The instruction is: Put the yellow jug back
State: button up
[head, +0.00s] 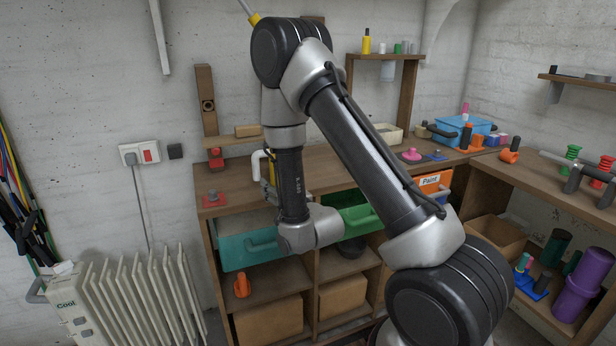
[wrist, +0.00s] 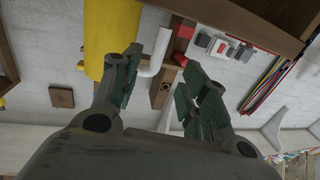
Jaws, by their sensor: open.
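The yellow jug (wrist: 110,38) shows close up in the wrist view as a yellow cylinder at upper left, with a white bent handle (wrist: 158,50). In the head view only a strip of the jug (head: 271,170) and its white handle (head: 256,163) show at the left of my forearm, over the workbench. My gripper (wrist: 163,77) is open; in the wrist view the handle shows between its two fingers, and I cannot tell whether they touch it. The left finger overlaps the jug's body in the picture.
Teal (head: 235,252) and green (head: 357,220) bins sit below. A radiator (head: 140,300) stands at left.

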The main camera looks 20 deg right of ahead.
jog(key=s+d+r+m+g+h, duration=0.1)
jog(key=s+d+r+g, duration=0.25)
jog(key=r, duration=0.25)
jog(key=s+d+r+g+h, duration=0.1)
jog(key=s+d+r+g, duration=0.25)
jog(key=r, duration=0.25)
jog(key=s+d+r+g, duration=0.2)
jog(key=s, duration=0.7)
jog(key=s+d+r+g+h, duration=0.1)
jog(key=s+d+r+g, duration=0.1)
jog(key=s, duration=0.7)
jog(key=s+d+r+m+g, duration=0.1)
jog(key=s+d+r+g, duration=0.1)
jog(key=s, duration=0.8)
jog(key=shift+d, duration=0.55)
